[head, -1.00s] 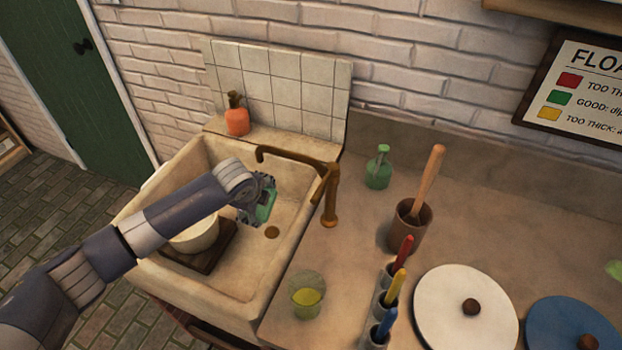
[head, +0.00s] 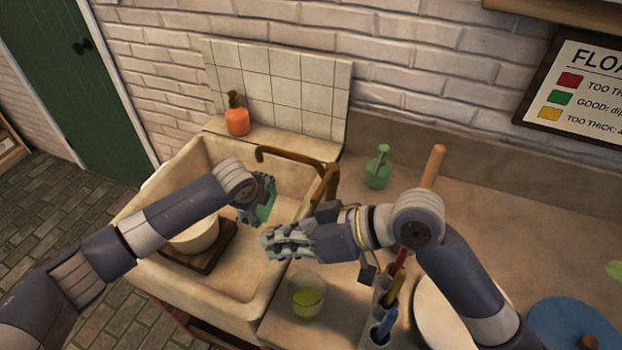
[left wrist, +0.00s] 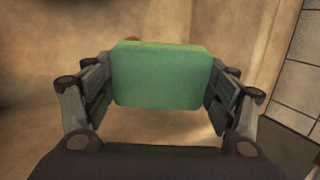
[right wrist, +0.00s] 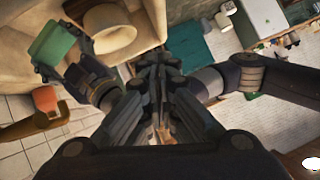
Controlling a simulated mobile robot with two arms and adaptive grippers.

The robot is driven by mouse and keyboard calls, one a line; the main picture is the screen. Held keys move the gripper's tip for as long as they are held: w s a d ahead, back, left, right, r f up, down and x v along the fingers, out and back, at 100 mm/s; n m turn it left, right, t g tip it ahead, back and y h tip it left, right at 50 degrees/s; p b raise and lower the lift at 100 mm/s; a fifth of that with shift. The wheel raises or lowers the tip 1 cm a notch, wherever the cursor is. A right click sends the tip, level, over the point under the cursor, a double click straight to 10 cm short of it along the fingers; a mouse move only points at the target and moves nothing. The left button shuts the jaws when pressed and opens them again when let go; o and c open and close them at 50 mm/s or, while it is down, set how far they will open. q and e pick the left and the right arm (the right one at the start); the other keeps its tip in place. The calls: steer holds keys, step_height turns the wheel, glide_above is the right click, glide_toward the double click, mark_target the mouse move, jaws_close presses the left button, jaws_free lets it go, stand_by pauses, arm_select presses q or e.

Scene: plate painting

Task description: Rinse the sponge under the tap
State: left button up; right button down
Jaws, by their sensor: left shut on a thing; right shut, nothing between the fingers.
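The green sponge (head: 264,211) is in my left gripper (head: 258,204), inside the stone sink (head: 262,270). In the left wrist view the sponge (left wrist: 160,76) sits squarely between both fingers. The brown tap (head: 288,156) stands at the sink's right edge, its spout reaching over the basin behind and above the sponge. I cannot tell whether the sponge is directly beneath the outlet, and no water stream shows. My right gripper (head: 274,243) is shut and empty, in front of the tap's post and right of the sponge. Its closed fingers (right wrist: 158,72) fill the middle of the right wrist view.
A cream bowl (head: 194,238) on a dark board (head: 212,252) is at the sink's front left. An orange bottle (head: 237,118) stands on the back ledge. A glass of yellow-green liquid (head: 308,296), a green bottle (head: 378,168) and colored-handled tools (head: 385,322) crowd the counter near my right arm.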

steer(key=w+d+r+n, duration=0.6)
steer(key=r+n, duration=0.2)
steer(key=r+m+t+h, duration=0.1)
steer(key=r+m+h, duration=0.1)
steer(key=m+h, duration=0.3)
glide_above(325, 183)
steer(key=s, duration=0.3)
steer(key=y, duration=0.1)
step_height(325, 183, down, 8)
steer(key=w+a, duration=0.1)
steer(key=a, duration=0.1)
steer(key=shift+a+m, duration=0.3)
steer(key=shift+a, duration=0.05)
steer(key=shift+w+a+f, duration=0.1)
